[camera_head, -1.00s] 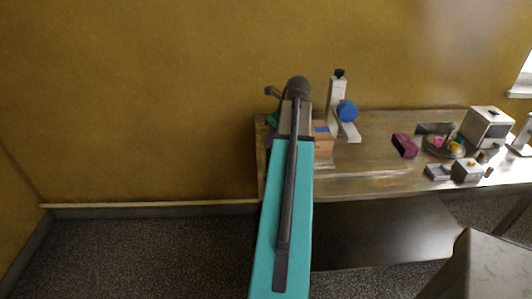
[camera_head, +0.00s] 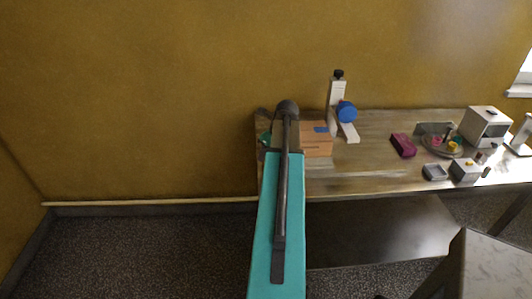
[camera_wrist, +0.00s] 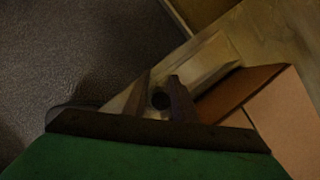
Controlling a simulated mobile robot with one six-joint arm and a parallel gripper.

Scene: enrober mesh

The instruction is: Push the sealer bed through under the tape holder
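The tape holder (camera_head: 335,97) is a pale upright with a dark top and a blue roll (camera_head: 347,111), standing at the back of the bench. A tan box (camera_head: 318,145) with a blue patch sits left of it; its brown and tan faces show in the wrist view (camera_wrist: 290,120). I cannot pick out the sealer bed for certain. My gripper (camera_wrist: 160,97) is at the bench's left end, left of the box, mostly hidden behind my arm in the head view. Its two dark fingers stand apart with a dark round spot between them; whether they hold it is unclear.
The bench (camera_head: 375,160) is clear in front of the holder. To the right are a magenta block (camera_head: 403,145), a round tray (camera_head: 432,149) of small items, small grey boxes (camera_head: 466,170) and a white box (camera_head: 487,126). The wall is close behind.

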